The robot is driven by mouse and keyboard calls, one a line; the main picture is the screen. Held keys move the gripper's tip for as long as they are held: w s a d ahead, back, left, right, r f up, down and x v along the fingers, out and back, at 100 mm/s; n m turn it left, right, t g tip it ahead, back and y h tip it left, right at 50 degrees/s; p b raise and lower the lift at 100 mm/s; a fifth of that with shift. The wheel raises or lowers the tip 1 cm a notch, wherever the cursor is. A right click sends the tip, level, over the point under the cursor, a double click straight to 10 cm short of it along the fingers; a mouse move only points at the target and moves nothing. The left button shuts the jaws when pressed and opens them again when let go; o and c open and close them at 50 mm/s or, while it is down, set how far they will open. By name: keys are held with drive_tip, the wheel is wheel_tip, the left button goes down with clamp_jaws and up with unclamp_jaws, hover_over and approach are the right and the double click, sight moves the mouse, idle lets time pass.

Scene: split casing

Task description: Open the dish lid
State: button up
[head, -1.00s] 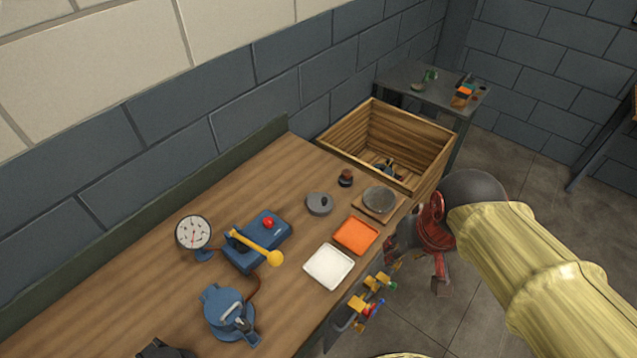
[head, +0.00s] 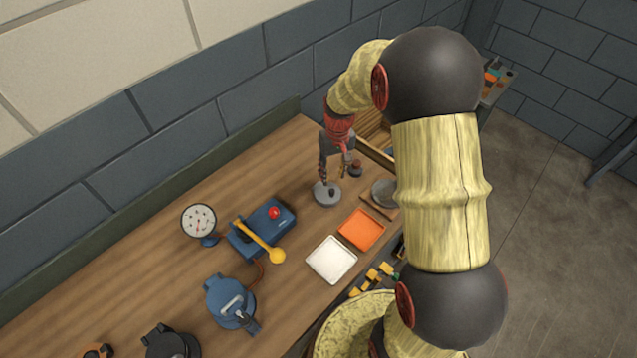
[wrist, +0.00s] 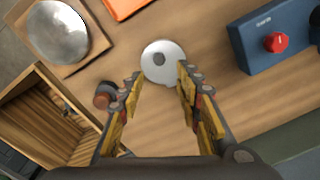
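The lid looks in place. My gripper (head: 330,180) points down over it. In the wrist view my gripper (wrist: 159,76) is open, with one finger on each side of the disc's near edge and nothing held. I cannot tell the height of the fingertips above the knob.
A dark-red knobbed piece (wrist: 104,96) stands close to my left finger in the wrist view. A metal bowl (wrist: 58,32) on a wooden board, an open wooden crate (wrist: 40,122) and a blue box with a red button (wrist: 270,42) surround the dish. Orange (head: 361,230) and white (head: 331,260) trays lie nearby.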

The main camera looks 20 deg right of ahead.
sight(332, 191)
drive_tip(key=shift+s+f, duration=0.3)
drive_tip(key=shift+f, duration=0.05)
wheel_tip(332, 191, down, 7)
drive_tip(key=shift+w+a+f+b, duration=0.1)
drive_tip(key=shift+b, duration=0.35)
drive_tip(key=c, duration=0.3)
clamp_jaws()
idle(0.3)
